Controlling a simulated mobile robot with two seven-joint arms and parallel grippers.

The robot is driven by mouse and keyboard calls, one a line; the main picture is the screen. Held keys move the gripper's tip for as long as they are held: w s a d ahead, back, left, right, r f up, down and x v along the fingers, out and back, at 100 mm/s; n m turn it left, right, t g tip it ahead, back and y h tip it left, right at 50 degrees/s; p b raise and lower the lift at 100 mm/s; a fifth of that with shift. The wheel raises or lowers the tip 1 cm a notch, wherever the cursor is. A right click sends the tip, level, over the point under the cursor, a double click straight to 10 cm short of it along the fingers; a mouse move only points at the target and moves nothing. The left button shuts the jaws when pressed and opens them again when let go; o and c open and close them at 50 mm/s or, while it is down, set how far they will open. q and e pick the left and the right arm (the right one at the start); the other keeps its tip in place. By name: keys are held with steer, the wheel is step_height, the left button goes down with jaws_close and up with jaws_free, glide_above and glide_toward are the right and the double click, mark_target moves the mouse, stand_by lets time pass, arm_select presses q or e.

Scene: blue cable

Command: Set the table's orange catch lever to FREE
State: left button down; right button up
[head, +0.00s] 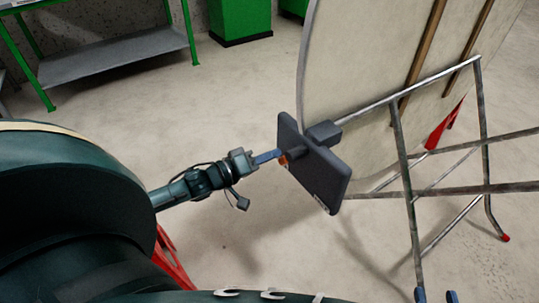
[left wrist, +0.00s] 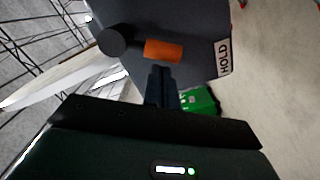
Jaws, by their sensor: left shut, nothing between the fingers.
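The orange catch lever (left wrist: 163,50) sticks out from a dark round hub (left wrist: 112,41) on a dark grey plate (left wrist: 190,20) in the left wrist view. It points toward the HOLD label (left wrist: 224,58); no FREE label is readable. In the head view a bit of the orange lever (head: 283,160) shows at the plate (head: 325,180), by my left gripper's tips. My left gripper (head: 272,156) is shut and empty; in the left wrist view its fingertips (left wrist: 162,72) are just below the lever. Whether they touch it I cannot tell. My right gripper (head: 435,297) shows two separated fingertips at the bottom edge.
The round table top (head: 360,70) is tipped up on edge, with metal folding legs (head: 405,170) spreading to the right. A green-framed shelf (head: 120,65) and a green cabinet (head: 240,18) stand at the back. The floor between is mostly clear.

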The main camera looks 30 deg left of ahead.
arm_select(q)
steer(key=shift+f+n+p, duration=0.1)
steer(key=shift+n+p, duration=0.2)
steer(key=shift+n, duration=0.1)
arm_select(e)
steer(key=shift+d+g, duration=0.1)
steer(key=shift+g, duration=0.2)
